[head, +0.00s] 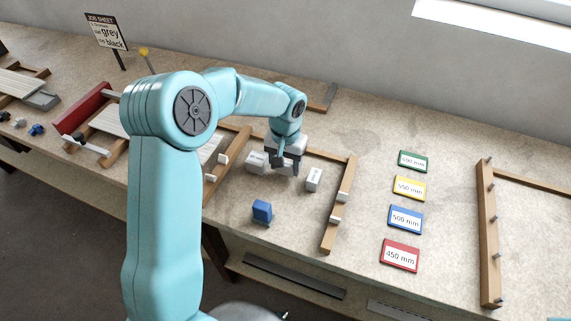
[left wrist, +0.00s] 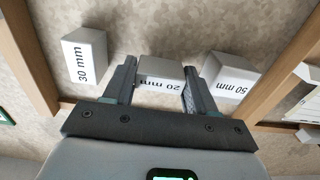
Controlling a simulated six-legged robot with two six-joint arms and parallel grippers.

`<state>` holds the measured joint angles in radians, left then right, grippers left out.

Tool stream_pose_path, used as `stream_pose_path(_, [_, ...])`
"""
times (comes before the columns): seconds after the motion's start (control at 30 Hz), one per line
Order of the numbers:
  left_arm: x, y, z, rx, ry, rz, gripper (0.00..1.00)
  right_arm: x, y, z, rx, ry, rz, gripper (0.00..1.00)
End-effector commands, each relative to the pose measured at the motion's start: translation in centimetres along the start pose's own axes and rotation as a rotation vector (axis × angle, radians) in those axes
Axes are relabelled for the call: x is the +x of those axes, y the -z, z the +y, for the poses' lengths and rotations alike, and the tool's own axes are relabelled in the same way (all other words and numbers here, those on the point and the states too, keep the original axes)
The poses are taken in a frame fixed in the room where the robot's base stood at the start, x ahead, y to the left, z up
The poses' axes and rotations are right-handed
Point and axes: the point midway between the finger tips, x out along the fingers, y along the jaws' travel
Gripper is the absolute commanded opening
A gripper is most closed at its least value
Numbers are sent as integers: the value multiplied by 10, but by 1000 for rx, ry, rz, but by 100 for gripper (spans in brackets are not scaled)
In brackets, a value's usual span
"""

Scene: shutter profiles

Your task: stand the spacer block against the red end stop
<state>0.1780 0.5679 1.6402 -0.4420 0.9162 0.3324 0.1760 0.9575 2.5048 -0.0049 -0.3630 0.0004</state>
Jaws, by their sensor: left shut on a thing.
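The red end stop (head: 84,108) stands at the left of the bench, at the end of a wooden frame. My left gripper (head: 285,168) is low over the bench, right of that frame. In the left wrist view its fingers (left wrist: 160,82) are shut on the white spacer block marked 20 mm (left wrist: 160,72). That block is mostly hidden by the gripper in the head view; I cannot tell whether it touches the bench. A white 50 mm block (head: 256,161) lies to the left and a 30 mm block (head: 314,179) to the right. My right gripper is not in view.
Wooden rails (head: 338,215) with white pegs border the block area. Pale profiles (head: 108,118) lie near the red stop. Coloured length cards (head: 406,219) lie to the right. A job sheet (head: 106,32) stands behind.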

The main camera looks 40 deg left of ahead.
Motion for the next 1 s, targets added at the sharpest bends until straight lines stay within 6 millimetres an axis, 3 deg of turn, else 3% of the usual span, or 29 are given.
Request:
stream_pose_path(0.47, [14, 0, 0, 0, -1, 1, 18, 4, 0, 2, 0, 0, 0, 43])
stream_pose_path(0.5, [12, 0, 0, 0, -1, 1, 69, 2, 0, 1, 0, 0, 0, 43])
stream_pose_path(0.53, [11, 0, 0, 0, -1, 1, 79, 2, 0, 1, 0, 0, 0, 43])
stream_pose_path(0.83, [10, 0, 0, 0, -1, 1, 82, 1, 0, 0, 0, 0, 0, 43])
stream_pose_path(1.0, [-7, 1, 0, -1, 0, 5, 82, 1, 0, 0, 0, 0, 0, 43])
